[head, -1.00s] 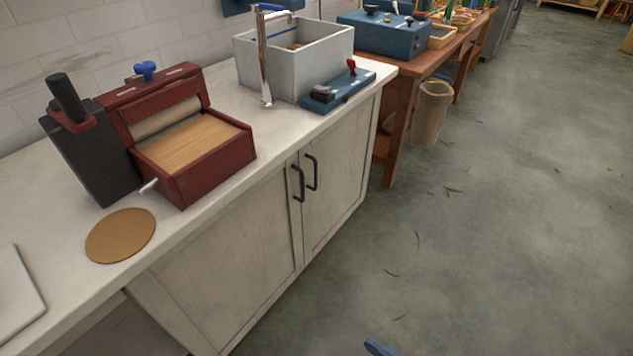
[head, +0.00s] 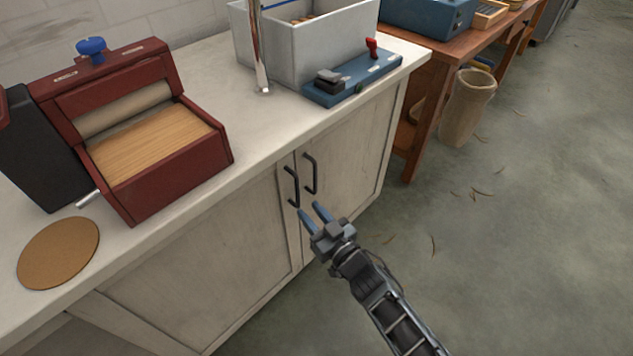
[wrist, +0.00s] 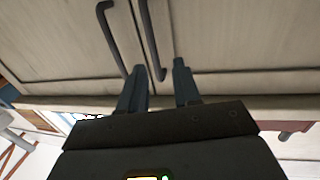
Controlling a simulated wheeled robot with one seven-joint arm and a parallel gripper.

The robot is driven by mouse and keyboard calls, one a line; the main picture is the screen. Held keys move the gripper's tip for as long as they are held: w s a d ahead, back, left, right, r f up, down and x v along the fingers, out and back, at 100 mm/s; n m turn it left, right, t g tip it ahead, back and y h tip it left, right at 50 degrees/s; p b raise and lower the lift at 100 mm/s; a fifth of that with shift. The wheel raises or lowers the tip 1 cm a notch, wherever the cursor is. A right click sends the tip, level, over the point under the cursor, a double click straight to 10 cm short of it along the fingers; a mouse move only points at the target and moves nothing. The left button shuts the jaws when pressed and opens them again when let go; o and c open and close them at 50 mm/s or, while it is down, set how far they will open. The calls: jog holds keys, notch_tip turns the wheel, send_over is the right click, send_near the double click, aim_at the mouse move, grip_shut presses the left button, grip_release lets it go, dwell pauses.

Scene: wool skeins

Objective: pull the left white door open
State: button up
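The left white door (head: 205,250) is shut, flush in the cabinet front under the counter. Its dark bar handle (head: 291,187) stands upright near the seam, beside the matching handle (head: 310,174) of the right door (head: 345,160). My gripper (head: 310,209) is open and empty, at the lower ends of the handles. In the wrist view, which looks inverted, the fingers (wrist: 160,78) are apart. The end of the left door's handle (wrist: 150,40) shows between them, and the other handle (wrist: 112,38) lies to the left. I cannot tell whether either finger touches a handle.
A bin (head: 468,105) stands by the wooden table (head: 430,110). The floor before the doors is clear.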

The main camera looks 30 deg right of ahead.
aim_at(298, 193)
jog(key=w+b, duration=0.3)
jog(key=w, duration=0.5)
jog(key=shift+w, duration=0.25)
grip_shut()
dwell(0.4)
